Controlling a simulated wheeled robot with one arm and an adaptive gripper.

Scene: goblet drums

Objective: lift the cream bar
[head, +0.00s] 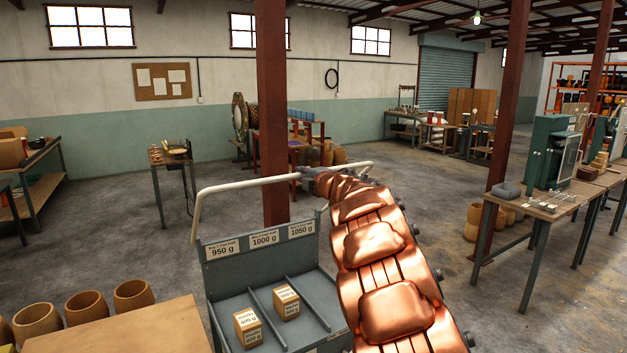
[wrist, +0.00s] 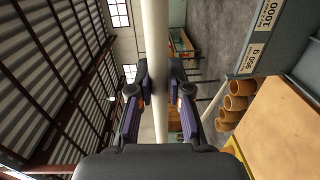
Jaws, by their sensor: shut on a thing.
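The cream bar (head: 245,183) is a bent tube that rises behind the grey sorting tray (head: 225,275) and spans its width. Its left end bends down beside the tray; part of its right side is hidden by my copper arm. My gripper (head: 312,173) is at the bar, right of its middle, small and partly hidden by my arm in the head view. In the wrist view the bar (wrist: 156,25) runs upright between the two fingers of my gripper (wrist: 158,80), which are shut on it.
The tray has labels 950 g, 1000 g and 1050 g, with wooden blocks (head: 247,326) in its left and middle lanes. A rust-red post (head: 271,110) stands just behind the bar. A wooden tabletop (head: 125,325) and clay-coloured pots (head: 84,307) are at lower left. Open floor lies beyond.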

